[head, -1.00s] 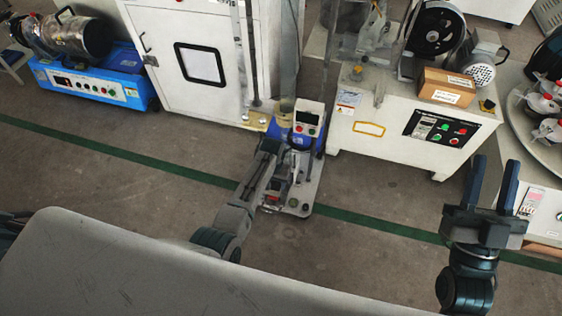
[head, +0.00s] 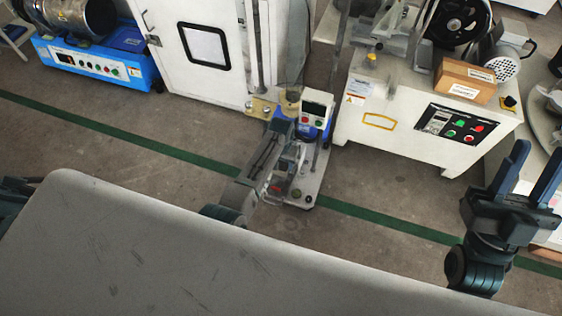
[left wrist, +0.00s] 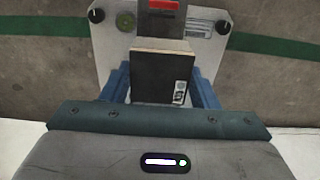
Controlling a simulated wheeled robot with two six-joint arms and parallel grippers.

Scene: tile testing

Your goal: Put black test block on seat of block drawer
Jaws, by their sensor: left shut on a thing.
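The black test block (left wrist: 158,80), with a pale top edge and a small white label, is in the left wrist view between the blue fingers of my left gripper (left wrist: 162,92), which is shut on it. Beyond the block is the grey base plate (left wrist: 108,42) of the block drawer, with dark knobs, a green disc and a red part. In the head view the block drawer (head: 313,125) stands on the floor, and my left arm reaches over it. I cannot tell whether the block touches the drawer. My right gripper (head: 530,172) is open and empty at the right.
A white cabinet (head: 200,85) stands behind left, a blue machine (head: 100,65) farther left. A white control cabinet (head: 400,110) stands right of the drawer. A green floor line (head: 150,140) passes under it. The floor (head: 100,125) in front is open.

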